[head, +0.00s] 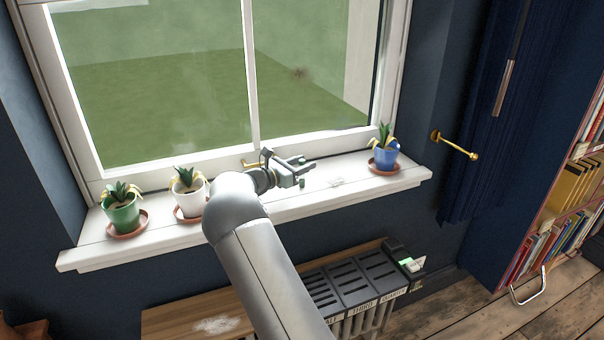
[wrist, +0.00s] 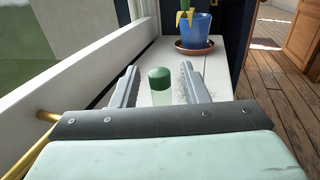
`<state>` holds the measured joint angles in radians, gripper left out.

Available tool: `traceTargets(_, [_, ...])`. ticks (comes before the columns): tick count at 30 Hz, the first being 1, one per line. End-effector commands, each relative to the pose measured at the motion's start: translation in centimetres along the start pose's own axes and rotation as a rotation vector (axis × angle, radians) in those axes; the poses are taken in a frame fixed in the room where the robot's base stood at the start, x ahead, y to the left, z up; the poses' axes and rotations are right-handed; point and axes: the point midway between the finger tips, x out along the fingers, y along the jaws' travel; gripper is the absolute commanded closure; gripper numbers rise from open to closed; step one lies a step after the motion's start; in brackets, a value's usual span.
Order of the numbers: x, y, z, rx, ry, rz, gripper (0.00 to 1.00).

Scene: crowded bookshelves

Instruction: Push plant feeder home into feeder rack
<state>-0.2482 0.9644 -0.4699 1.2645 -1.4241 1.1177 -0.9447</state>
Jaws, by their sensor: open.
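My gripper (head: 306,165) is over the window sill, right of the middle, with its fingers pointing right. In the wrist view my gripper (wrist: 158,68) is open. A small clear cylinder with a dark green cap, apparently the plant feeder (wrist: 160,80), shows upright between the two fingers, with a gap on each side. Its lower end is hidden by the gripper body. In the head view only a small green bit of the feeder (head: 302,183) shows below the fingers. A dark slotted box with labelled sections (head: 345,283) lies below the sill; I cannot tell whether it is the feeder rack.
A blue pot (head: 386,154) with a plant stands on a saucer farther right along the sill (head: 345,184). A white pot (head: 188,184) and a green pot (head: 122,214) stand left. The window frame runs close behind my gripper. A brass hook (head: 455,146) juts from the wall.

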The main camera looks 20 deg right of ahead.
Motion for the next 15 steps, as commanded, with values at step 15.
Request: traceTargets(15, [-0.03, -0.01, 0.17, 0.0, 0.0, 0.0, 1.0])
